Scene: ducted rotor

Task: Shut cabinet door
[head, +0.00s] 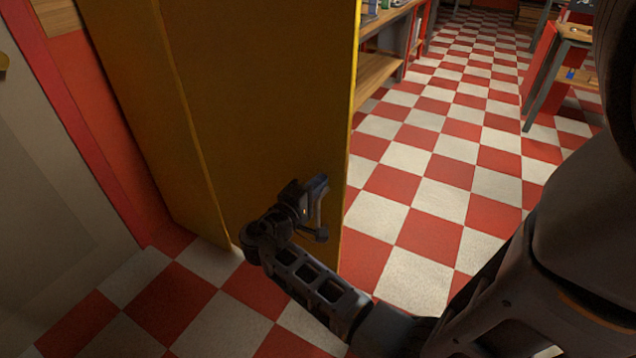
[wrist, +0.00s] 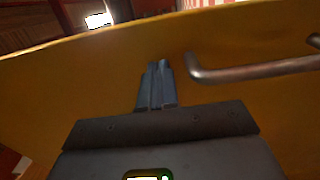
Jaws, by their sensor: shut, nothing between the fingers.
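The yellow cabinet door (head: 265,95) is a tall flat panel in the middle of the head view, with a bright outer edge on its right. Another yellow cabinet panel (head: 135,95) meets it at a seam on the left. The cabinet's inside is hidden, and how far the door stands open is unclear. My gripper (head: 318,192) is in front of the door's lower right part. In the wrist view my gripper (wrist: 160,68) is shut and empty, pointing at the yellow surface. A metal bar handle (wrist: 255,70) lies just right of the fingertips, apart from them. Contact with the door cannot be told.
A wooden shelf unit (head: 378,75) stands behind the door's right edge. A table (head: 565,60) is at the far right. A grey panel (head: 45,190) with red trim is at the left. Red and white checkered floor (head: 440,190) is clear to the right.

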